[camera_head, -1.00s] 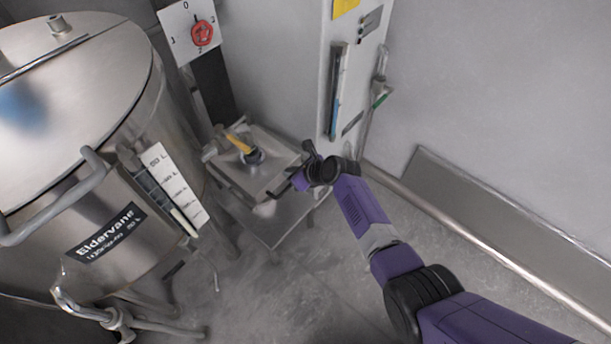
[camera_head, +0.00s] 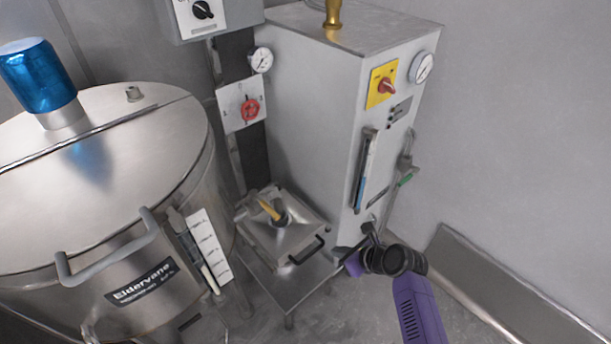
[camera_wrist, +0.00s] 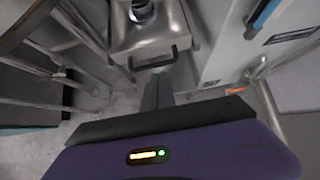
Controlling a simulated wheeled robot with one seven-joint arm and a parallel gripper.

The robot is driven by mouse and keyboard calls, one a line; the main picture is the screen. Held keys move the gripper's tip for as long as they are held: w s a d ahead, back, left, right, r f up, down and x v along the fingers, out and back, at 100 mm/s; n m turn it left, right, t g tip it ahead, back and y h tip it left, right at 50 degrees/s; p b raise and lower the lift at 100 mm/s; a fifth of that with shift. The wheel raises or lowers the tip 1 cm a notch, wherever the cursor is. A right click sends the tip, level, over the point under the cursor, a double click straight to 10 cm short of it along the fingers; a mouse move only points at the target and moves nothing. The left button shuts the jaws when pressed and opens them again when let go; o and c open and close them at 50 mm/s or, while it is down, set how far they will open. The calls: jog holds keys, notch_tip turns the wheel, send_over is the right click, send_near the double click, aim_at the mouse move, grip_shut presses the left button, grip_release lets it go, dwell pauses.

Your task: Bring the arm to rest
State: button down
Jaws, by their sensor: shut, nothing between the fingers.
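My arm (camera_head: 418,308) reaches up from the bottom right in the head view. My gripper (camera_wrist: 157,92) is shut and empty in the wrist view, its grey fingers pointing toward the handle of a steel box. In the head view the purple gripper body (camera_head: 353,263) is at the right front of that steel box (camera_head: 262,238), beside its low stand. The fingertips are hard to make out there. In the wrist view the fingers appear just short of the black handle (camera_wrist: 153,60); I cannot tell the exact gap.
A large steel kettle (camera_head: 110,200) with a blue motor (camera_head: 38,75) fills the left. A tall grey cabinet (camera_head: 315,110) with gauges and a yellow-red switch (camera_head: 384,85) stands behind the gripper. A steel wall guard (camera_head: 490,285) runs at right. Open floor shows at the bottom.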

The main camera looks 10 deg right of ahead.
jog(key=w+d+r+n+t+h, duration=0.2)
jog(key=w+d+r+n+t, duration=0.15)
jog(key=r+n, duration=0.3)
jog(key=s+d+r+n+t+h, duration=0.2)
jog(key=s+r+n, duration=0.1)
jog(key=s+n, duration=0.35)
jog(key=s+a+r+n, duration=0.1)
jog(key=s+r+n, duration=0.4)
jog(key=s, duration=0.8)
jog(key=s+a+r+n+t, duration=0.1)
jog(key=s+r+n, duration=0.4)
jog(key=s, duration=0.7)
jog(key=s+a+r+n, duration=0.2)
jog(key=s+r+n, duration=0.4)
jog(key=s, duration=0.7)
jog(key=shift+s+a+n, duration=0.3)
jog(key=shift+a+n, duration=0.05)
jog(key=shift+n, duration=0.15)
